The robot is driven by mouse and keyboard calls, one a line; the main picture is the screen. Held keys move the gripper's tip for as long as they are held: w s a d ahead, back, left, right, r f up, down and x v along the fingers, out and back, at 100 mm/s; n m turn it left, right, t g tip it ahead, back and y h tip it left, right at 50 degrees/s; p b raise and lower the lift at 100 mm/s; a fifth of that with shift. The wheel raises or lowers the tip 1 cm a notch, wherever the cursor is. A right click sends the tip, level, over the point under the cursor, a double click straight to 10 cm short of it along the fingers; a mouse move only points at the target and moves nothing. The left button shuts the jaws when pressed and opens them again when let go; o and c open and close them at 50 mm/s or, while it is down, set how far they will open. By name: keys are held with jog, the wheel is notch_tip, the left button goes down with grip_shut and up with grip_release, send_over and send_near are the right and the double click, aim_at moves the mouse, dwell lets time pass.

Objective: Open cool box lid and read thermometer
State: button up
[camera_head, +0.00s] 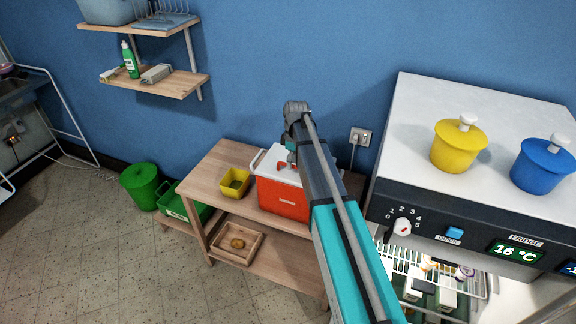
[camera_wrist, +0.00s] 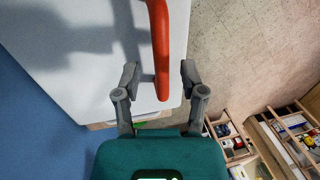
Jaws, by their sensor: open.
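The cool box (camera_head: 283,197) is red with a white lid (camera_head: 268,163) and stands on a wooden bench in the head view. The lid looks shut. In the wrist view the white lid (camera_wrist: 60,60) fills the upper left, with a red bar handle (camera_wrist: 161,40) over it. My gripper (camera_wrist: 160,74) is open, with one finger on each side of the handle's end in the picture. I cannot tell whether they touch it. In the head view my arm hides part of the lid and most of the gripper. No separate thermometer shows.
A yellow bin (camera_head: 235,182) stands left of the cool box on the wooden bench (camera_head: 208,172). A wooden tray (camera_head: 237,243) lies below. At right, a fridge (camera_head: 465,190) reads 16 °C and bears yellow (camera_head: 459,146) and blue (camera_head: 543,166) lidded pots.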

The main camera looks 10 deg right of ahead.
dwell(0.3)
grip_shut()
